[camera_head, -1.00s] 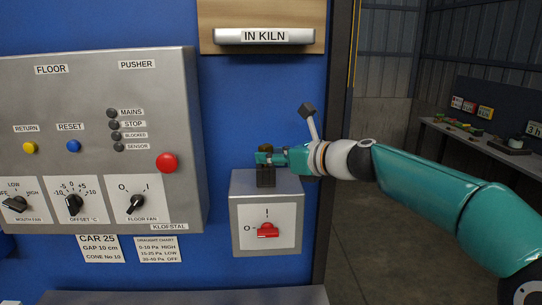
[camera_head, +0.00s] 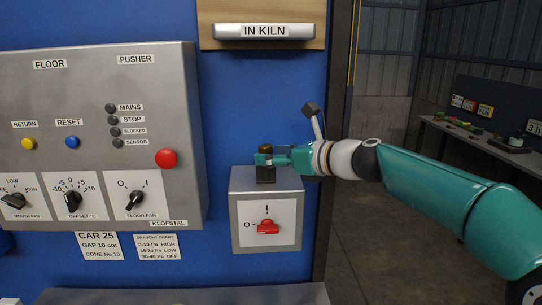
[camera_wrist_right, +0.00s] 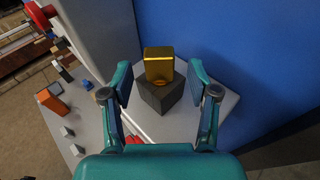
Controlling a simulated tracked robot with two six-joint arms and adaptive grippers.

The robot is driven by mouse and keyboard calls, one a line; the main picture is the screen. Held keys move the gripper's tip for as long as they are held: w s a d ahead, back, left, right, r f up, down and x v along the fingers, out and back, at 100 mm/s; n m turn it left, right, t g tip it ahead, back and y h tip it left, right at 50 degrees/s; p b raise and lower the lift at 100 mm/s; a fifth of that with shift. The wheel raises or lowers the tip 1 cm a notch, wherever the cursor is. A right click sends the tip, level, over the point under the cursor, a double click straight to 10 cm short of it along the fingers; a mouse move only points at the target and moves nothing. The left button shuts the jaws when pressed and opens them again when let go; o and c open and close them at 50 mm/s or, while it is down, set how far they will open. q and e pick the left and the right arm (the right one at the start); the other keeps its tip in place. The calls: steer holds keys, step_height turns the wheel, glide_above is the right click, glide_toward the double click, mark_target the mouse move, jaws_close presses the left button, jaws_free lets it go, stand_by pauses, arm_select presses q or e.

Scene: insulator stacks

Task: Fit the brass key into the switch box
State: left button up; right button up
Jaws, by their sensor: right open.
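The brass key (camera_wrist_right: 159,62) shows as a gold block standing upright on a dark block (camera_wrist_right: 162,95) in the right wrist view. The dark block sits on top of the grey switch box (camera_head: 236,215), which has a red rotary switch (camera_head: 267,226) on its white front plate. In the head view the key's top (camera_head: 264,149) looks dark brown, partly behind my gripper. My right gripper (camera_head: 266,160) comes in from the right. In the wrist view its open fingers (camera_wrist_right: 160,75) stand on either side of the key, with gaps visible. My left gripper is out of view.
A grey control panel (camera_head: 75,105) with knobs and buttons juts out left of the switch box. A wooden board (camera_head: 213,38) labelled IN KILN is above on the blue wall (camera_head: 235,110). A workbench (camera_head: 480,142) stands far back right.

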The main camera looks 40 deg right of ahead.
steer(key=v, duration=1.1)
steer(key=shift+s, duration=0.1)
